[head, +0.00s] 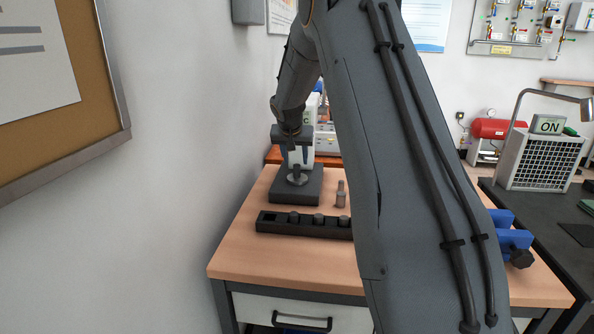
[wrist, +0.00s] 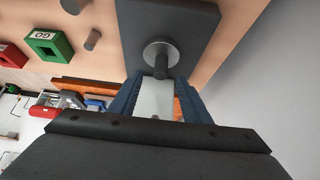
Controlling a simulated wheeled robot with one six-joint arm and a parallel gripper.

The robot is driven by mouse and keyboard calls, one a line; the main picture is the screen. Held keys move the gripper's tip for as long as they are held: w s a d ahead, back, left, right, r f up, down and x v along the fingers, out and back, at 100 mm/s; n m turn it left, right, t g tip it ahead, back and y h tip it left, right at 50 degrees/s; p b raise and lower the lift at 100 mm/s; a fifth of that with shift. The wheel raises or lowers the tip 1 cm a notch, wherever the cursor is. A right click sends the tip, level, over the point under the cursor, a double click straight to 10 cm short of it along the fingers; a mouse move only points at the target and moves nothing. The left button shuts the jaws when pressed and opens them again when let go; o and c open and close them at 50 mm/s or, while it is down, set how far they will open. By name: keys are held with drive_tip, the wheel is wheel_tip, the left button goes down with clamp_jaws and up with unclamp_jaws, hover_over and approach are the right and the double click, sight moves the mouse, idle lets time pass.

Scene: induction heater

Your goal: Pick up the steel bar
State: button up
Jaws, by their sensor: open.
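A dark grey cylindrical bar (wrist: 161,64) stands upright on a round metal disc (wrist: 157,50) in the wrist view. The disc sits on a dark flat block (head: 296,192), which the head view shows at the back left of the wooden table. My gripper (wrist: 160,82) points down above this block. Its blue fingers are apart, one on each side of the bar's near end; contact cannot be told. A second, short metal cylinder (head: 340,194) stands to the right of the block; the wrist view shows a similar cylinder (wrist: 92,39).
A black rack (head: 276,223) with several cylinders lies in front of the block, partly hidden by my arm. A blue vise-like part (head: 512,236) is at the right. The wrist view shows green (wrist: 48,45) and red (wrist: 10,55) boxes. A wall stands close on the left.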

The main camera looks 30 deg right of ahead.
sight(296, 166)
drive_tip(key=shift+p+x, duration=1.35)
drive_tip(key=shift+x, duration=2)
drive_tip(key=shift+w+a+r, duration=0.1)
clamp_jaws()
